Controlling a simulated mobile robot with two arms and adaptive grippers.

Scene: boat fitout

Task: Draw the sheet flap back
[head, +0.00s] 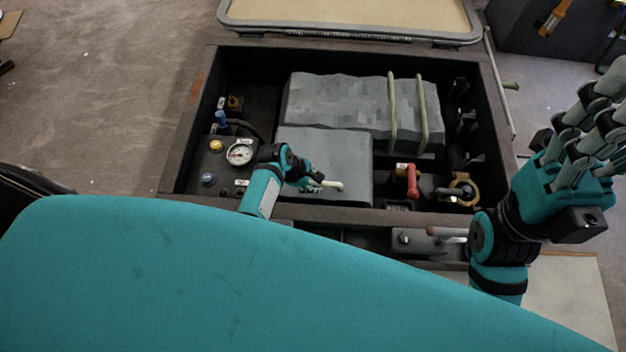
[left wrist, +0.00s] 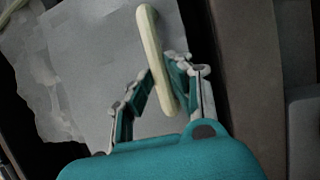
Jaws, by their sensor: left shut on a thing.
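A smooth grey sheet flap (head: 325,150) lies nearly flat over the near middle of an open dark box. It also fills much of the left wrist view (left wrist: 105,65). A cream bar handle (left wrist: 151,45) is fixed to it. My left gripper (head: 318,183) is at the flap's near right part, shut on this handle, with one finger on each side in the left wrist view (left wrist: 160,92). A rumpled grey cover (head: 335,100) lies behind the flap, crossed by two cream bars (head: 392,115). My right gripper (head: 596,115) is raised at the right, partly cut off by the picture edge.
The box's dark rim (head: 182,140) surrounds everything. Left inside are a pressure gauge (head: 240,154) and a blue valve (head: 221,118). Right inside are a red-handled valve (head: 412,182) and a brass ring (head: 464,190). A framed lid (head: 350,18) stands behind.

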